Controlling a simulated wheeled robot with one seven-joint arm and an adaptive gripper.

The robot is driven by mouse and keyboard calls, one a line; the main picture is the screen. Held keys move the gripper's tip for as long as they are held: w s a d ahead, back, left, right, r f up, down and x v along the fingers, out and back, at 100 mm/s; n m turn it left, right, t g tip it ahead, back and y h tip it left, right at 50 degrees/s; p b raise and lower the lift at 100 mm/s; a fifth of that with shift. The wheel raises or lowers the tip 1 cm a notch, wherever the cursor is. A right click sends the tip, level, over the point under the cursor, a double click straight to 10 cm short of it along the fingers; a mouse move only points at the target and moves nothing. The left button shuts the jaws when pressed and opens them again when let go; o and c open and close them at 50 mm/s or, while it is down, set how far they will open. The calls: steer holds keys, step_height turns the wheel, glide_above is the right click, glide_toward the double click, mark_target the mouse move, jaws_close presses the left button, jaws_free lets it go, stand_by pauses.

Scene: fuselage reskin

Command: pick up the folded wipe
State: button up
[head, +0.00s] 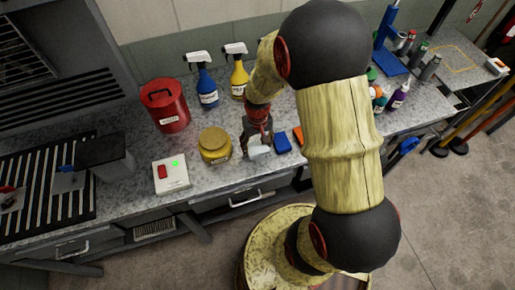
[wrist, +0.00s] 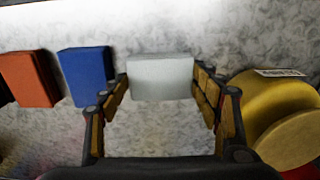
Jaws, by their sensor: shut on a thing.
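The folded wipe is a white block-like pad (wrist: 160,78). In the wrist view it sits between the two fingertips of my gripper (wrist: 160,90), which touch its left and right sides. In the head view the wipe (head: 259,151) shows just below my gripper (head: 258,141), near the front of the speckled counter. My gripper is shut on the wipe. I cannot tell whether the wipe is on the counter or slightly above it.
A blue pad (head: 282,142) and an orange pad (head: 298,136) lie to the right of the wipe. A yellow jar (head: 214,147) stands close on its left. A red can (head: 164,107), spray bottles (head: 207,88) and a switch box (head: 170,174) stand farther left.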

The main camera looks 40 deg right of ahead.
mark_target(258, 148)
steer(key=shift+r, duration=0.6)
step_height(258, 148, up, 3)
steer(key=shift+s+f+p, duration=0.15)
steer(key=shift+f+p, duration=0.05)
steer(key=shift+p, duration=0.2)
steer(key=s+a+r+p, duration=0.2)
steer(key=s+a+r, duration=0.2)
steer(key=s+r, duration=0.5)
steer(key=s, duration=0.4)
steer(key=shift+s+r, duration=0.1)
steer(key=o, duration=0.4)
steer(key=c, duration=0.4)
